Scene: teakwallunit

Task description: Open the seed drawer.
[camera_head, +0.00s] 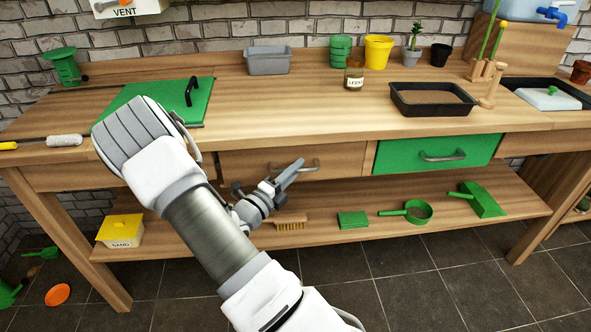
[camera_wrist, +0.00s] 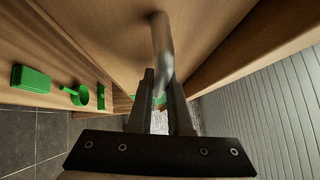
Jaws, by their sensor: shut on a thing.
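A wooden drawer (camera_head: 345,162) with a grey bar handle (camera_head: 312,166) is under the worktop, left of a green drawer (camera_head: 435,154) with its own grey handle (camera_head: 442,156). Neither front shows a label, so I cannot tell which is the seed drawer. Both fronts look about flush with the bench. My gripper (camera_head: 294,170) is at the wooden drawer's handle. In the wrist view my gripper's fingers (camera_wrist: 162,88) are shut on the grey handle (camera_wrist: 161,40), one on each side.
A lower shelf (camera_head: 365,212) holds a brush (camera_head: 290,222), a green block (camera_head: 353,220), a sieve (camera_head: 417,211) and a yellow-lidded sand box (camera_head: 121,230). The worktop carries pots, a black tray (camera_head: 432,98) and a green lid (camera_head: 205,88). The floor in front is mostly clear.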

